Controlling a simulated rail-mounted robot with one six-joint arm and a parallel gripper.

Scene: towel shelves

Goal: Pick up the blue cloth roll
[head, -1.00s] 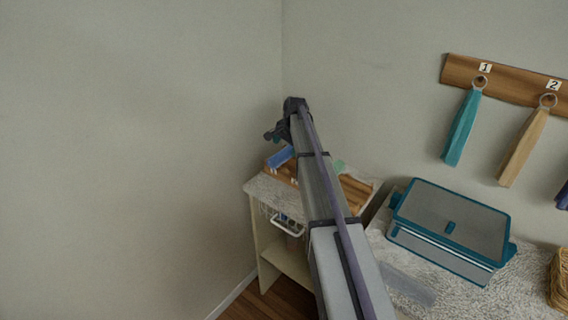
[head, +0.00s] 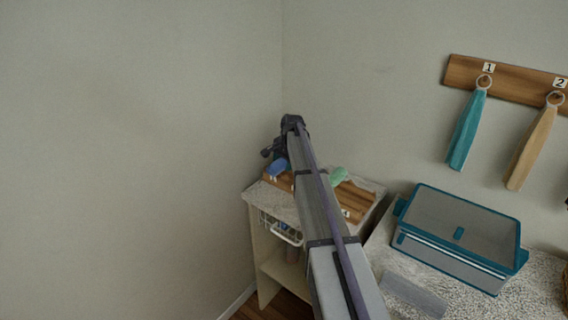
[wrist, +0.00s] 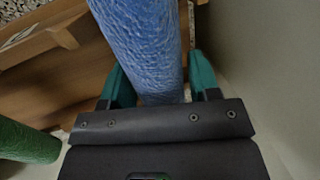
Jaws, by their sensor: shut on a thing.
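The blue cloth roll (wrist: 147,45) stands out from my gripper (wrist: 160,85) in the wrist view, with one teal finger on each side of it. My gripper is shut on the roll. In the head view the blue roll (head: 279,168) shows as a small patch beside the dark end of my arm, above the wooden rack (head: 282,183). The arm hides most of the gripper there. I cannot tell whether the roll still touches the rack.
A green roll (wrist: 25,142) lies at the lower left in the wrist view; a pale green roll (head: 338,176) is on the rack's right part. A teal-edged mesh box (head: 462,238) stands on the counter at right. Walls close in behind and left of the shelf.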

